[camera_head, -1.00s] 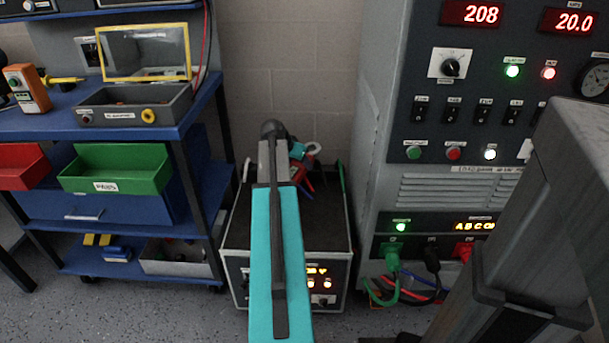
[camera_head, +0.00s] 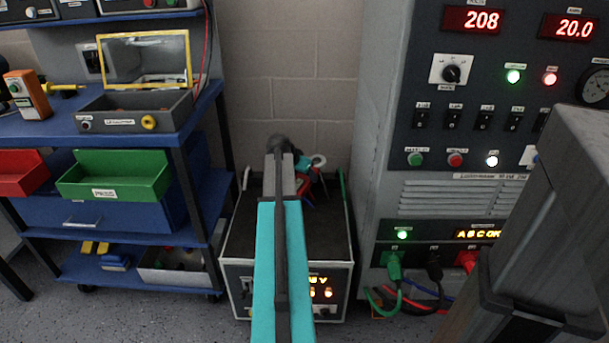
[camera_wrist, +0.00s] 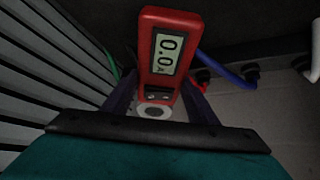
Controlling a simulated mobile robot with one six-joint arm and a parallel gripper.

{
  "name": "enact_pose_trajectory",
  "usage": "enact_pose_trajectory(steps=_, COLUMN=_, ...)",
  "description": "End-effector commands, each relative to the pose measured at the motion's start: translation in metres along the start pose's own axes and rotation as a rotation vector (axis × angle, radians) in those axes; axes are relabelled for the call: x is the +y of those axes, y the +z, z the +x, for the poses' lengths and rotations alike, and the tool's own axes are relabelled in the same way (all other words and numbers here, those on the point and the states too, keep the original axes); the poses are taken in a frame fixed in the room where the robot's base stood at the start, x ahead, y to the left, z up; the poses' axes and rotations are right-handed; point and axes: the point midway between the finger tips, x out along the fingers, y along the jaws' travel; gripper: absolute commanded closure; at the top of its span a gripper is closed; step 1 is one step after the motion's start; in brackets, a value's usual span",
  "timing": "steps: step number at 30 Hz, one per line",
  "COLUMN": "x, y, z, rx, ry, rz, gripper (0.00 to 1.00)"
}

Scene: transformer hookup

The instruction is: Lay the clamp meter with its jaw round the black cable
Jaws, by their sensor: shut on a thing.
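The red clamp meter (camera_wrist: 166,50) is between the dark fingers of my gripper (camera_wrist: 160,100) in the wrist view. Its display reads 0.0 and its pale dial lies close to the gripper. Its jaw is not clear in this view. In the head view my gripper (camera_head: 306,178) is at the far end of my teal arm, over the dark-topped box. The meter is mostly hidden there. The black cable (camera_head: 434,270) runs from a socket low on the grey cabinet at right, between green and red plugs. The meter is well apart from it.
The grey cabinet (camera_head: 450,190) stands at right. The dark-topped box (camera_head: 245,240) is below my arm. A blue cart (camera_head: 190,130) with trays is at left. Green (camera_head: 392,268) and red (camera_head: 466,262) plugs flank the black cable. A blue cable (camera_wrist: 230,70) shows in the wrist view.

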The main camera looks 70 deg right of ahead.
Motion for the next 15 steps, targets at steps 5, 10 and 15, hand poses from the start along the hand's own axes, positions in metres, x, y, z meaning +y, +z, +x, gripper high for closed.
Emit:
enact_pose_trajectory(steps=5, x=-0.004, y=0.001, z=0.009, rx=0.001, ry=0.000, rz=-0.001, gripper=0.78)
enact_pose_trajectory(steps=10, x=-0.007, y=0.001, z=0.018, rx=0.001, ry=0.000, rz=-0.001, gripper=0.78)
enact_pose_trajectory(steps=15, x=-0.009, y=0.001, z=0.026, rx=0.001, ry=-0.001, rz=-0.001, gripper=0.78)
